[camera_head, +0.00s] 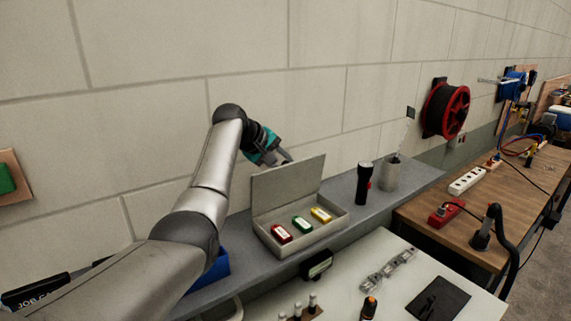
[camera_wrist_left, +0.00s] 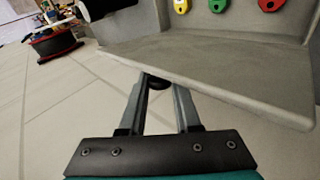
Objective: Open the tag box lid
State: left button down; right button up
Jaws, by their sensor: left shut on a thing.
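The grey tag box (camera_head: 322,237) stands on the grey shelf by the wall. Its lid (camera_head: 287,185) is raised, standing roughly upright at the back of the box. A red tag (camera_head: 281,234), a green tag (camera_head: 302,224) and a yellow tag (camera_head: 320,215) lie inside. My left gripper (camera_head: 287,157) is behind the lid near its top edge. In the left wrist view, the lid (camera_wrist_left: 225,78) spans the picture, and the fingertips (camera_wrist_left: 158,82) are closed at its edge around a small dark knob, partly hidden by the lid. My right gripper is out of view.
A black flashlight (camera_head: 363,183) and a grey cup (camera_head: 391,174) stand right of the box. A blue bin (camera_head: 215,272) sits left of it, partly behind my arm. The wall is close behind the lid. A white table (camera_head: 345,285) lies in front.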

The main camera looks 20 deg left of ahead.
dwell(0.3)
pick_arm(q)
jog(key=c, duration=0.6)
grip_release()
jog(key=shift+s, duration=0.1)
jog(key=shift+b+v, duration=1.7)
jog(key=shift+v, duration=5.85)
jog(key=shift+a, duration=0.1)
